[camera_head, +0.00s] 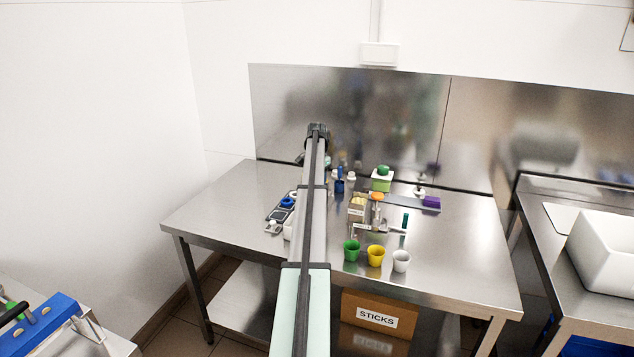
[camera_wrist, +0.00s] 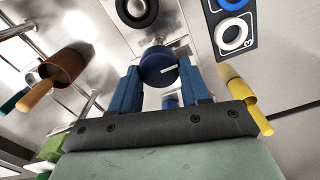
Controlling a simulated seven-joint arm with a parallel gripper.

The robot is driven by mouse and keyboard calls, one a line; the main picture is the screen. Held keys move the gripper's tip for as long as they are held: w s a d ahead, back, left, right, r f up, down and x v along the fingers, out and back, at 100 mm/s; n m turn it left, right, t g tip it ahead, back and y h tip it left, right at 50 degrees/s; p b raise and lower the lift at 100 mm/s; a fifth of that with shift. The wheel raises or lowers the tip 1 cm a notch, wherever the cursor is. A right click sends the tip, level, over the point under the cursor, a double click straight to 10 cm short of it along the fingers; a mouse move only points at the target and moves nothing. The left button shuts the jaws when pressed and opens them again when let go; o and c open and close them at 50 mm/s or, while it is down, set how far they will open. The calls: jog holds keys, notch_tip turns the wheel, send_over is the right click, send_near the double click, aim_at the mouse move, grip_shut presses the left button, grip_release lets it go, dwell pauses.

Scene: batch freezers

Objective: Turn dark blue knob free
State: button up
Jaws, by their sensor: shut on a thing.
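The dark blue knob (camera_wrist: 156,72) is round with a short white mark on its face. In the wrist view it sits between the two blue fingers of my gripper (camera_wrist: 162,78), which is shut on it. A small metal part shows just beyond the knob. In the head view I cannot clearly make out the knob or the fingertips, as my arm covers part of the table there.
A dark panel with blue and white rings (camera_wrist: 235,35) is close by at upper right. A brown cup (camera_wrist: 68,65) is at left. On the steel table (camera_head: 215,205) stand green (camera_head: 352,250), yellow (camera_head: 376,256) and white cups (camera_head: 401,261). The table's left side is clear.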

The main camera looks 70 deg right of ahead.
jog(key=o, duration=1.1)
jog(key=shift+c, duration=0.2)
jog(key=shift+r, duration=0.1)
notch_tip(320, 180, up, 14)
jog(key=shift+f, duration=0.2)
